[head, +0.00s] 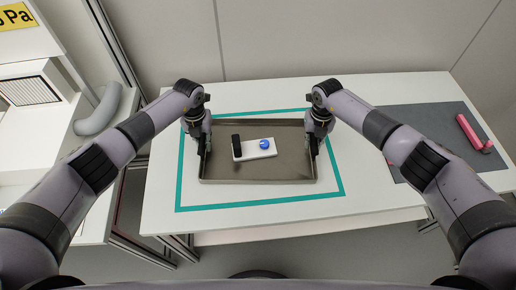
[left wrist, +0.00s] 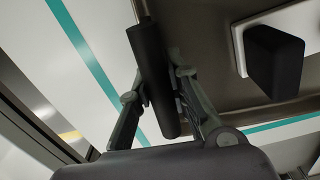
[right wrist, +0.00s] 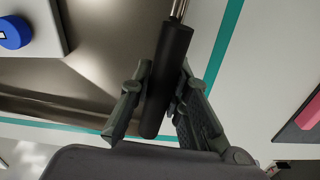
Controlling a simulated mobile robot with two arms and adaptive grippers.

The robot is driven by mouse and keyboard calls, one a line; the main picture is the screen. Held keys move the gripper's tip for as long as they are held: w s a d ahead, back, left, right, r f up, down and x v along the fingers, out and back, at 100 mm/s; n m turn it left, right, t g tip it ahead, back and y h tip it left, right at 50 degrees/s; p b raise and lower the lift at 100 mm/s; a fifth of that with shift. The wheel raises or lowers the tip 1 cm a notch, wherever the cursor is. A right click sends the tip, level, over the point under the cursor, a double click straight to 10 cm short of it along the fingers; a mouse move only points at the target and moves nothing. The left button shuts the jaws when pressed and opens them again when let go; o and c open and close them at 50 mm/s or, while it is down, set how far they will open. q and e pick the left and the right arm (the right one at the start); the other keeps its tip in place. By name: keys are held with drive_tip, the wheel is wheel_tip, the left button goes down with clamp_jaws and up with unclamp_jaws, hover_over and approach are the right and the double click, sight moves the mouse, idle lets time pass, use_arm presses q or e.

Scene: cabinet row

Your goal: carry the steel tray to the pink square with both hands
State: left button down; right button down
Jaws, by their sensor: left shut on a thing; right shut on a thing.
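The steel tray (head: 262,172) rests on the white table inside a teal outline (head: 255,204). It holds a white board (head: 258,154) with a black block (head: 237,147) and a blue round piece (head: 265,144) on it. My left gripper (head: 205,147) is at the tray's left side, shut on its black handle, shown in the left wrist view (left wrist: 152,75). My right gripper (head: 315,145) is at the right side, shut on the other black handle, shown in the right wrist view (right wrist: 168,70). The outline around the tray is teal; no pink square shows.
A grey mat (head: 425,120) lies at the table's right with a pink bar-shaped object (head: 472,133) on it. A white shelf unit with a grey curved tube (head: 100,110) stands at the left. A wall closes off the back.

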use_arm(q)
drive_tip(key=shift+w+r, duration=0.15)
drive_tip(key=shift+r, duration=0.05)
use_arm(e)
drive_tip(key=shift+w+r, duration=0.15)
drive_tip(key=shift+r, duration=0.05)
